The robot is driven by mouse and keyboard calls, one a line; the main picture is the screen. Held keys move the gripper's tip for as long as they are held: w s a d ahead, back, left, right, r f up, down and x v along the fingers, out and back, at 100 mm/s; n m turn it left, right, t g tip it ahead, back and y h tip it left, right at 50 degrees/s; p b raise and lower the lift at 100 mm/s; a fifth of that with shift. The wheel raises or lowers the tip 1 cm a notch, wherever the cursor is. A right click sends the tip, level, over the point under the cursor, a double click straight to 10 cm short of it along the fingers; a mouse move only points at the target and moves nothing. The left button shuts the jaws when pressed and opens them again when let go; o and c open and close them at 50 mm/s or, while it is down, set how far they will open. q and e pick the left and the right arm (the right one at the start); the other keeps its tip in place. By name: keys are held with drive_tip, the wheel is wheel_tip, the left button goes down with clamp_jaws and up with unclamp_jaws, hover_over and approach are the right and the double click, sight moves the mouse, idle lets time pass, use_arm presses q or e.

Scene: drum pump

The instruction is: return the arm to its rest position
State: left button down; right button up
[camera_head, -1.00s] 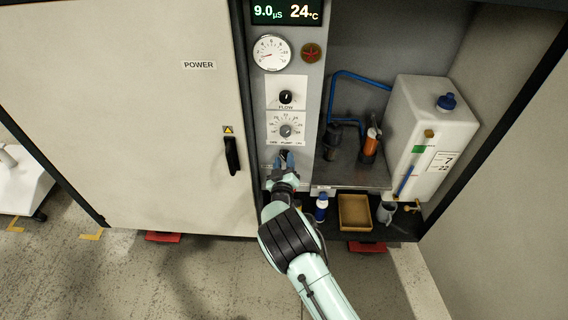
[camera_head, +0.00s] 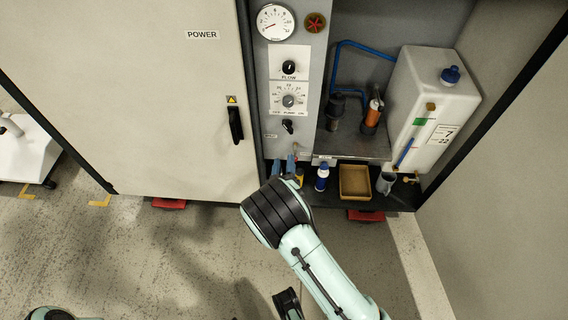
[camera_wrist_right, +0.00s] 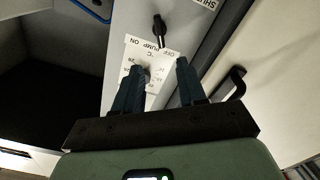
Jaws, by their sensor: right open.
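My right gripper (camera_head: 291,164) is open and empty, with its blue fingers just below the control panel's lower part. In the right wrist view the two fingers of the right gripper (camera_wrist_right: 157,78) stand apart with nothing between them. A black switch (camera_head: 287,126) sits on the panel above the fingers. The switch also shows beyond the fingertips in the right wrist view (camera_wrist_right: 158,27). My right arm reaches up from the lower right. My left gripper is not in view.
The power cabinet (camera_head: 130,110) with a black handle (camera_head: 236,125) stands left of the panel. At right are a white tank (camera_head: 430,90), a blue-capped bottle (camera_head: 322,178), a tan tray (camera_head: 355,182) and a grey mug (camera_head: 386,182). The floor (camera_head: 150,270) in front is open.

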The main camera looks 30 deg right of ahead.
idle(0.4)
drive_tip(key=s+a+f+m+g+y+p, duration=0.25)
drive_tip(key=s+f+g+y+p, duration=0.6)
drive_tip(key=s+f, duration=0.75)
use_arm(q)
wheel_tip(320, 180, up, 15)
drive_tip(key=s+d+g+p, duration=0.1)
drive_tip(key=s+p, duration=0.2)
drive_tip(key=p, duration=0.4)
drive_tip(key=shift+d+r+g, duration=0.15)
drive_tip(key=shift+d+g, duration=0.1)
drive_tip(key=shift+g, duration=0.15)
use_arm(e)
drive_tip(key=s+a+r+g+y, duration=0.2)
drive_tip(key=s+a, duration=0.4)
drive_tip(key=s, duration=0.3)
drive_tip(key=s+a+r+m+g+y, duration=0.1)
drive_tip(key=s+a+r+g+y, duration=0.2)
drive_tip(key=s, duration=0.5)
drive_tip(key=a+r+g, duration=0.1)
drive_tip(key=a+g, duration=0.1)
drive_tip(key=shift+s+a+r, duration=0.2)
drive_tip(key=shift+s+a, duration=0.15)
drive_tip(key=shift+a, duration=0.05)
drive_tip(key=shift+g, duration=0.25)
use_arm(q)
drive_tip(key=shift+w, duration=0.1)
